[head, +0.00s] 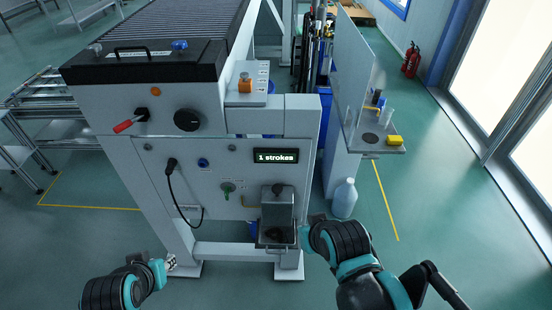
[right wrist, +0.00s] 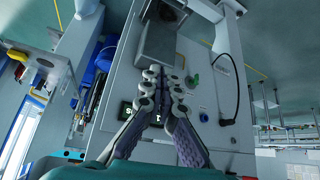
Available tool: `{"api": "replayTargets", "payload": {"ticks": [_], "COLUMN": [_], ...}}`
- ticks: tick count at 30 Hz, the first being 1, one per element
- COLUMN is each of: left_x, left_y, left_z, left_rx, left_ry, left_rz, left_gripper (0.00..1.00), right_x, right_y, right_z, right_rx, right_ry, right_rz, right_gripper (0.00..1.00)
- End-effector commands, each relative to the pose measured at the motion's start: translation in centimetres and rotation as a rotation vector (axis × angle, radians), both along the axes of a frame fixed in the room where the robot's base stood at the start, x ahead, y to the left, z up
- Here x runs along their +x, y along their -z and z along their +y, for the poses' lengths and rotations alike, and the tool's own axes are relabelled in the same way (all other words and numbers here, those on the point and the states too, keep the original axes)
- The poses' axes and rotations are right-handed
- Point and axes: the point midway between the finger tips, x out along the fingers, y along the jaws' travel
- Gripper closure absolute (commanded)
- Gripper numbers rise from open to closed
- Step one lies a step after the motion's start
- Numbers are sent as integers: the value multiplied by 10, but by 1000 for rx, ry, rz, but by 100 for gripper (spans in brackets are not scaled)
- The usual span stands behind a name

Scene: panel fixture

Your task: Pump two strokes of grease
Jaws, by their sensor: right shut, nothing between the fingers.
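The dark display (head: 276,157) on the panel front reads "1 strokes" in green. Below it is a grey metal pump unit (head: 277,208) with a dark knob on top and a small tray (head: 277,245) at its foot. My right gripper (head: 304,230) is beside the unit's right edge, largely hidden behind its own wrist. In the right wrist view its fingers (right wrist: 160,78) are together and empty, in front of the grey unit (right wrist: 160,42); contact cannot be told. The display is partly covered by the fingers there. My left gripper (head: 170,263) is low at the left, away from the panel; its jaws are too small to judge.
A red-handled lever (head: 130,122), a black knob (head: 187,120) and a hanging black cable (head: 178,190) are on the fixture. A side shelf (head: 385,146) holds a yellow block. A pale jug (head: 344,199) stands on the floor right of the fixture. Open floor lies further right.

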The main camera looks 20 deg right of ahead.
Motion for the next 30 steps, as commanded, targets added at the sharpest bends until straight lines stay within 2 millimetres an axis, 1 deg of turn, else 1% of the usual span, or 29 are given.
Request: {"api": "replayTargets", "payload": {"ticks": [11,14,16,20,24,30], "left_x": [0,0,0,0,0,0], "left_y": [0,-3,-6,-15,-27,-42], "left_z": [0,0,0,0,0,0], "left_rx": [0,0,0,0,0,0], "left_ry": [0,0,0,0,0,0], "left_rz": [0,0,0,0,0,0], "left_gripper": [69,69,69,69,69,69], "right_x": [1,6,15,42,81,136], "right_y": [0,-4,-9,-21,-30,-33], "right_z": [0,1,2,6,10,11], "right_rx": [-1,-8,-21,-60,-117,-205], "right_ry": [-3,-25,-62,-177,-334,-555], "right_rz": [0,0,-1,-8,-29,-81], "right_gripper": [100,100,100,100,100,100]}}
